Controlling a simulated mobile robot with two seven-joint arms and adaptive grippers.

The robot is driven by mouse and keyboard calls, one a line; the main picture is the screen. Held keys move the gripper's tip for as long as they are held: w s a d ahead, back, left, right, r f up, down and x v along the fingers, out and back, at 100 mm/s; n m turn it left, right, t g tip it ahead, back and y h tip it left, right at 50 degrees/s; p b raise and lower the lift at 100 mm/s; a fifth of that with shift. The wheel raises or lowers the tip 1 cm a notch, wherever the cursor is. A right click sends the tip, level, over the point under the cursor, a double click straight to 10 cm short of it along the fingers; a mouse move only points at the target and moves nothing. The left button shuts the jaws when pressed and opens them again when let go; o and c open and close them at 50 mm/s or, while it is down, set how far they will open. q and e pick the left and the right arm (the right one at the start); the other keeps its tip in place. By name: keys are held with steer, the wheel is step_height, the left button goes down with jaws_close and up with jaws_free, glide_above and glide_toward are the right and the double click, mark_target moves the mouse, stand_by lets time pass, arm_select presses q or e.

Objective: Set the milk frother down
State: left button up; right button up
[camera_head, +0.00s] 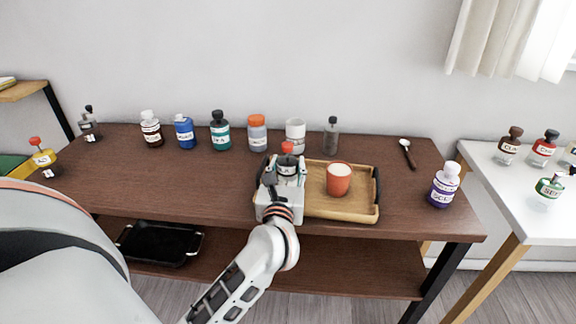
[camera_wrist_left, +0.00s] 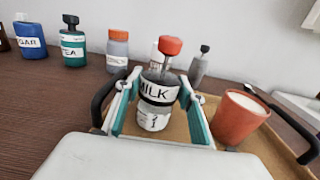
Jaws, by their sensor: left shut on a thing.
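The milk frother (camera_wrist_left: 158,90) is a bottle-shaped thing with a red knob and a white label reading MILK. Its red top also shows in the head view (camera_head: 287,147). My left gripper (camera_head: 285,172) is shut on it, with one finger on each side of its body. It stands about upright at the left part of the wooden tray (camera_head: 335,208). My right gripper is not in view.
Several labelled bottles line the table's back, including a teal one (camera_head: 220,131) and an orange-capped one (camera_head: 257,134). A purple bottle (camera_head: 444,187) and a spoon (camera_head: 407,153) are at the right. The table's left middle (camera_head: 180,180) is clear.

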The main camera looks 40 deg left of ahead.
arm_select(q)
steer(key=o, duration=1.2)
steer(key=shift+f, duration=0.1)
steer(key=shift+c, duration=0.2)
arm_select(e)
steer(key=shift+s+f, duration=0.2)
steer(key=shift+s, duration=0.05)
